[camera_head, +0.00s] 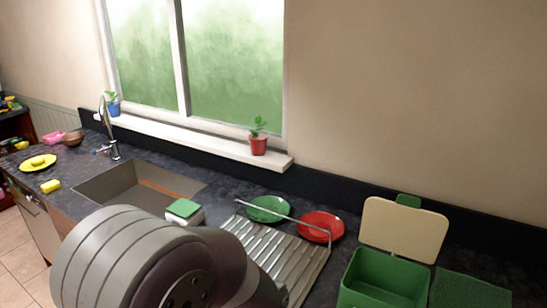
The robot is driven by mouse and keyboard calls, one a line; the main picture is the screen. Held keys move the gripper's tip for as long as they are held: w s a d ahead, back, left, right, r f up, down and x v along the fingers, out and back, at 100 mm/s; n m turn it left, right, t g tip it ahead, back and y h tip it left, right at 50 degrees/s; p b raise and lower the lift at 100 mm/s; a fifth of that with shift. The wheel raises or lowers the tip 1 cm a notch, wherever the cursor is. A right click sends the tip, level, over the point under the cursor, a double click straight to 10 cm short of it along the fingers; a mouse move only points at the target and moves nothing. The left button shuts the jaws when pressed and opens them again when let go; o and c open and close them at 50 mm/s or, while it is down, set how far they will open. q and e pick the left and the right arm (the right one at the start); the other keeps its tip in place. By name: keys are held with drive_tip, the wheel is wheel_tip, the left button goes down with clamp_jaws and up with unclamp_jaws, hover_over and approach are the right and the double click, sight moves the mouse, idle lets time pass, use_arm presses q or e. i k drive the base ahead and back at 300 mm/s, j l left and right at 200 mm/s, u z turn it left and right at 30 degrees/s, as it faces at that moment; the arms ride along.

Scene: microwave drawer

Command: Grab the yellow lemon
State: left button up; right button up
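No lemon can be made out for certain. A yellow plate (27,167) lies on the left part of the dark counter, with a small yellow item (38,160) on it that is too small to identify. A yellow block-like item (50,186), perhaps a sponge, lies near the counter's front edge. Another small yellow item (21,145) is at the far left end. Neither gripper is in view. A large grey link of my own arm fills the lower middle and hides part of the counter and sink front.
A sink (120,186) with a tap (110,130) is set in the counter. Right of it are a draining rack (272,255), a green plate (268,208), a red plate (320,226) and an open green box (385,280). A red-potted plant (258,143) stands on the sill.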

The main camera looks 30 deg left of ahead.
sight(36, 161)
drive_tip(key=u, duration=2.35)
drive_tip(key=i+j+u, duration=0.1)
drive_tip(key=i+j, duration=0.2)
drive_tip(key=i+j+u, duration=0.1)
drive_tip(key=i+j, duration=0.2)
drive_tip(key=i, duration=0.25)
drive_tip(key=i+j+u, duration=0.1)
drive_tip(key=i, duration=0.35)
drive_tip(key=i+j+u, duration=0.1)
drive_tip(key=i+j, duration=0.25)
drive_tip(key=i, duration=1.25)
drive_tip(key=i+u, duration=0.15)
drive_tip(key=i, duration=1.05)
drive_tip(key=i+z, duration=0.35)
drive_tip(key=i+j+z, duration=0.1)
drive_tip(key=i+z, duration=0.25)
drive_tip(key=i+j+z, duration=0.2)
drive_tip(key=i+z, duration=0.15)
drive_tip(key=i, duration=0.15)
